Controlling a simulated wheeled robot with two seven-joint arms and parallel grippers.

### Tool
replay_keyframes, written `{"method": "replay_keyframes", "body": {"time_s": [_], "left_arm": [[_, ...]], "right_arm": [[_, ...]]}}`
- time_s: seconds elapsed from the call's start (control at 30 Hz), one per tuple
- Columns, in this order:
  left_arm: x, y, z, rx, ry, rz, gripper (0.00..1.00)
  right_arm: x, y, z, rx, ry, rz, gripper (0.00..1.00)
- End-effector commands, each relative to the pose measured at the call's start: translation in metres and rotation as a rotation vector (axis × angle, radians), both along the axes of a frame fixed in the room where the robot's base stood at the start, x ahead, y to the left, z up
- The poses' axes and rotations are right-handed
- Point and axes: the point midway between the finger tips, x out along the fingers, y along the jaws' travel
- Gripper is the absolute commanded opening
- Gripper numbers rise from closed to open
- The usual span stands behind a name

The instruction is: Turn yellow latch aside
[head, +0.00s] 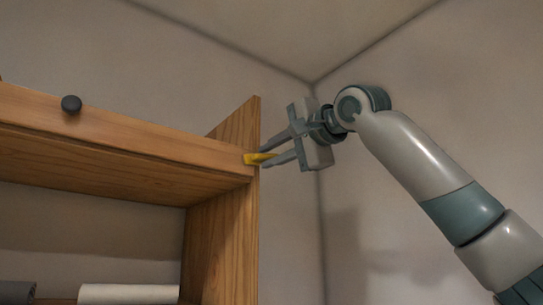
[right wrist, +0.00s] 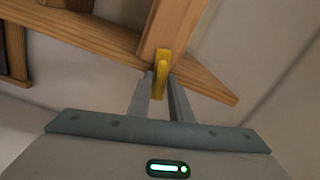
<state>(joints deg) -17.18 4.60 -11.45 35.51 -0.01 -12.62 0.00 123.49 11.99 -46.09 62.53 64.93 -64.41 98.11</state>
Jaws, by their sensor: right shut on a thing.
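The yellow latch (head: 256,158) sits at the right end of the wooden front board, by the side panel of the wooden cabinet. It also shows in the right wrist view (right wrist: 161,72), at the corner where the wooden pieces meet. My right gripper (head: 264,159) reaches in from the right, its two fingers shut on the latch. In the right wrist view the fingertips are at the lower part of the latch and partly hide it. My left gripper is in neither view.
The side panel (head: 222,235) stands beside my fingers. Below are a white roll (head: 128,294) and a dark grey object (head: 17,292). The space before the bare wall to the right is free apart from my arm.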

Motion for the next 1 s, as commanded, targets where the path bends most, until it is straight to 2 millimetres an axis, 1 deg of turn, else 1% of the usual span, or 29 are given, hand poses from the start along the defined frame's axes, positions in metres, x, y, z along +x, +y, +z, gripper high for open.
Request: {"method": "replay_keyframes", "body": {"time_s": [0.03, 1.0], "left_arm": [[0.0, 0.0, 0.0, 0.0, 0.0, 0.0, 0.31], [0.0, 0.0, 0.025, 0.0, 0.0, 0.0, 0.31]], "right_arm": [[0.001, 0.002, -0.002, -0.028, -0.015, 0.004, 0.0], [0.001, 0.002, -0.002, -0.773, -0.553, 0.003, 0.0]]}}
